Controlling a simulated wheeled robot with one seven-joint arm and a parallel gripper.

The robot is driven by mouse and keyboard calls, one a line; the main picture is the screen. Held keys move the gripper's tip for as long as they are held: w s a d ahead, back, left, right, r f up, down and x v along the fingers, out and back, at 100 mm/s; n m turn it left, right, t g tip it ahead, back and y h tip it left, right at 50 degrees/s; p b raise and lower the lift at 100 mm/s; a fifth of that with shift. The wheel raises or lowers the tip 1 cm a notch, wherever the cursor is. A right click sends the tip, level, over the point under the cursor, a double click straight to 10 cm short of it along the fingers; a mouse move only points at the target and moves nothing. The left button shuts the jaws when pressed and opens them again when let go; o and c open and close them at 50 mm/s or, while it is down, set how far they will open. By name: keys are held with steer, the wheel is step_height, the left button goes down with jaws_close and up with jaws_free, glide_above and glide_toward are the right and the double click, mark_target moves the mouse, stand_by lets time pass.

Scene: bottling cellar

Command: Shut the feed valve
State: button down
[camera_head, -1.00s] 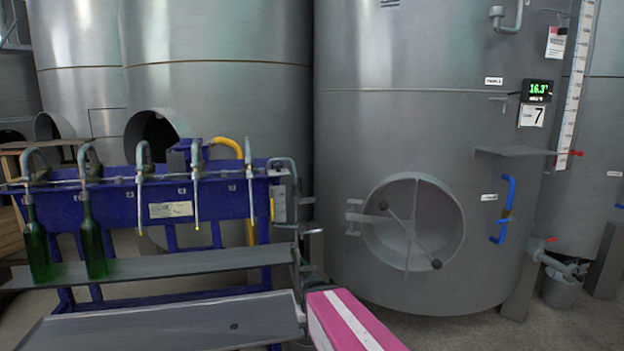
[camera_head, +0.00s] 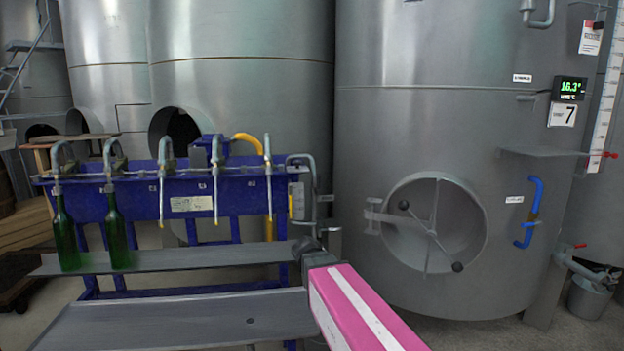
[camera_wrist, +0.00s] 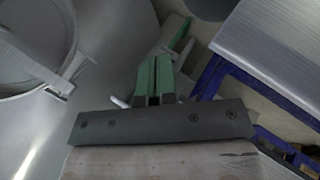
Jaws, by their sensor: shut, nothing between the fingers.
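The feed valve is hard to make out. At the right end of the blue filler, pipework (camera_head: 300,185) comes down with a small grey lever-like piece (camera_head: 325,198) beside it; I cannot tell its setting. My pink and white arm reaches up to this end. My gripper's fingers do not show clearly in the head view. In the wrist view my gripper (camera_wrist: 156,65) is shut and empty, its green fingers side by side. A slim green piece (camera_wrist: 181,35) and grey fittings lie just beyond the fingertips; contact is unclear.
The blue filler (camera_head: 190,200) carries several spouts, with two green bottles (camera_head: 64,232) at its left. Grey shelves (camera_head: 190,258) run below. A large steel tank (camera_head: 420,130) with a round hatch (camera_head: 432,225) stands right. A blue handle (camera_head: 530,210) is on its wall.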

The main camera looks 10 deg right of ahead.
steer(key=w+a+r+n+t+h, duration=0.1)
steer(key=w+a+r+n+t, duration=0.1)
steer(key=r, duration=0.7)
steer(key=w+a+r+n+t+h, duration=0.1)
steer(key=w+a+r+n+t, duration=0.1)
steer(key=w+a+r+t, duration=0.2)
steer(key=w+a+r+n+t+h, duration=0.2)
steer(key=w+r, duration=0.5)
steer(key=r, duration=0.8)
steer(key=a+n+t, duration=0.1)
steer(key=a+t, duration=0.1)
steer(key=shift+w+a+r, duration=0.2)
steer(key=shift+a+r, duration=0.1)
steer(key=s+d+x, duration=0.1)
steer(key=d+x, duration=0.1)
steer(key=x, duration=1.1)
steer(key=shift+s+d, duration=0.2)
steer(key=shift+s, duration=0.15)
steer(key=shift+d, duration=0.1)
steer(key=shift+d+r+m, duration=0.1)
steer(key=shift+d+m, duration=0.1)
steer(key=shift+m, duration=0.1)
